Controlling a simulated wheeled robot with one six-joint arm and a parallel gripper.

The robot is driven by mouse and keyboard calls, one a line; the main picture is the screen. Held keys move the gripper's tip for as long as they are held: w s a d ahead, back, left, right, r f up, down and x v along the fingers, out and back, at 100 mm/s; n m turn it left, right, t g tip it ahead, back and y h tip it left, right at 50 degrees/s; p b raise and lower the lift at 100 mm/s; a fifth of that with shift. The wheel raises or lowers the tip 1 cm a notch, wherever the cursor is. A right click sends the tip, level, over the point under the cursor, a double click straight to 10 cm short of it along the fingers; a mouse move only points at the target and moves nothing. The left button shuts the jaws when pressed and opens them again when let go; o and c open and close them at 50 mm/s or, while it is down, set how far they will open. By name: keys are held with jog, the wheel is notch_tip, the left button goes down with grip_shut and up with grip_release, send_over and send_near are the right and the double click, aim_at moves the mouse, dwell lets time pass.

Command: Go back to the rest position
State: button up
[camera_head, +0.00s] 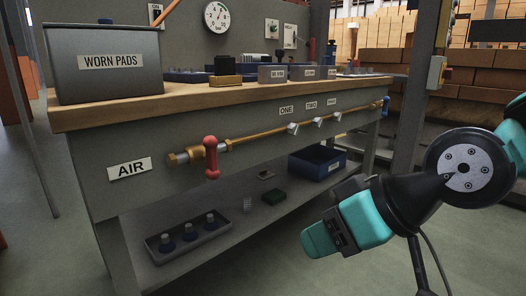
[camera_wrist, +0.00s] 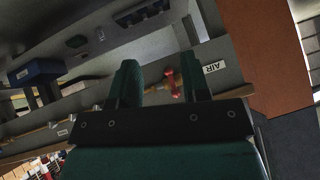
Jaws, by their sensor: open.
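My gripper (camera_head: 320,238) is at the lower right in the head view, in front of the workbench and apart from it. In the wrist view its two dark green fingers (camera_wrist: 158,75) stand apart with nothing held between them. The red valve handle (camera_head: 211,158) on the brass air pipe (camera_head: 258,136) stands upright, across the pipe, at the bench front. In the wrist view the red handle (camera_wrist: 173,84) shows beyond the gap between the fingers.
The workbench (camera_head: 90,185) carries a grey WORN PADS bin (camera_head: 108,80) and small labelled blocks. A grey post (camera_head: 412,100) stands at right.

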jog(key=s+d+r+g+h+p, duration=0.3)
jog(key=s+d+r+g+p, duration=0.3)
jog(key=s, duration=0.4)
notch_tip(320, 180, up, 34)
jog(key=t+p, duration=0.1)
jog(key=p, duration=3.4)
jog(key=shift+d+p, duration=0.2)
jog(key=shift+p, duration=0.15)
jog(key=shift+w, duration=0.1)
